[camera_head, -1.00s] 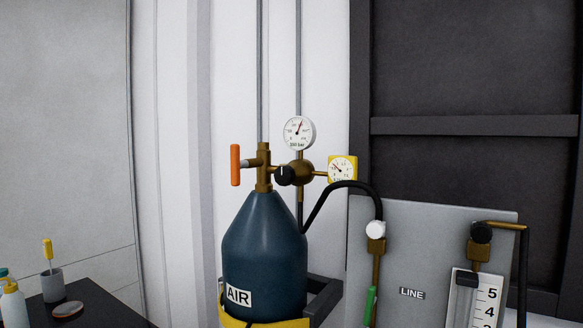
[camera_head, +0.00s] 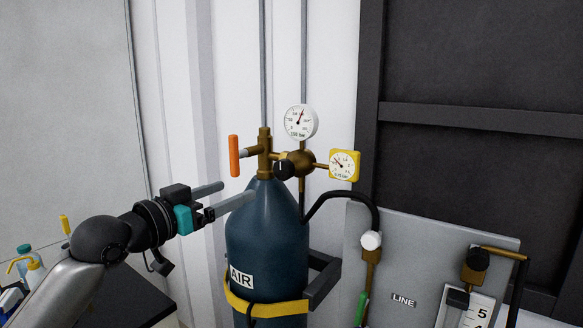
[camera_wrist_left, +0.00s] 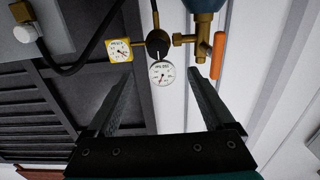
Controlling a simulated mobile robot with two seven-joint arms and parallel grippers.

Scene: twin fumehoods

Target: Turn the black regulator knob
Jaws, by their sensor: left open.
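The black regulator knob (camera_head: 285,169) sits on the front of the brass regulator, above the dark blue AIR cylinder (camera_head: 268,235). The knob also shows near the top middle of the left wrist view (camera_wrist_left: 157,43), beyond the fingers. A round white gauge (camera_head: 300,122) stands above the regulator and a square yellow gauge (camera_head: 344,165) is to its right. My left gripper (camera_head: 238,193) is open and empty, left of the knob and a little below it, with its fingers pointing toward the cylinder top. It touches nothing that I can see. My right gripper is not in view.
An orange valve handle (camera_head: 234,156) stands left of the regulator, close above my left fingers. A black hose (camera_head: 345,194) runs right to the grey LINE panel (camera_head: 410,240). A dark bench (camera_head: 120,290) with bottles is at lower left.

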